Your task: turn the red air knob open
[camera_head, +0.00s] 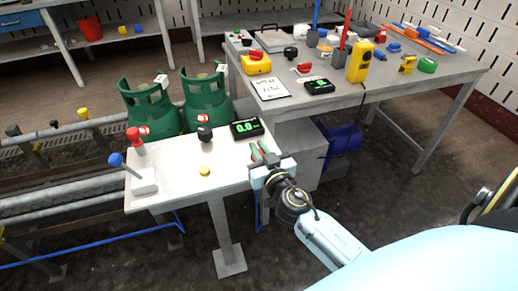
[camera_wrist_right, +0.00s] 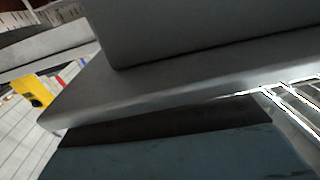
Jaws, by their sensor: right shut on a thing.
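A red knob (camera_head: 135,134) stands upright on a short post at the left of the small white-topped table (camera_head: 190,183). A lever with a blue ball (camera_head: 115,159) tilts up from a white block beside it. My right gripper (camera_head: 263,158) is at that table's right edge, well apart from the red knob. It is shut on a small green-and-red piece (camera_head: 258,151), mostly hidden by the fingers. The right wrist view shows mainly large grey surfaces close up, with no red knob. My left gripper is not in view.
A black knob (camera_head: 205,134), a yellow button (camera_head: 205,170) and a display (camera_head: 247,128) are on the small table. Green gas cylinders (camera_head: 203,98) stand behind it. The grey workbench (camera_head: 340,97) at the back right carries several tools.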

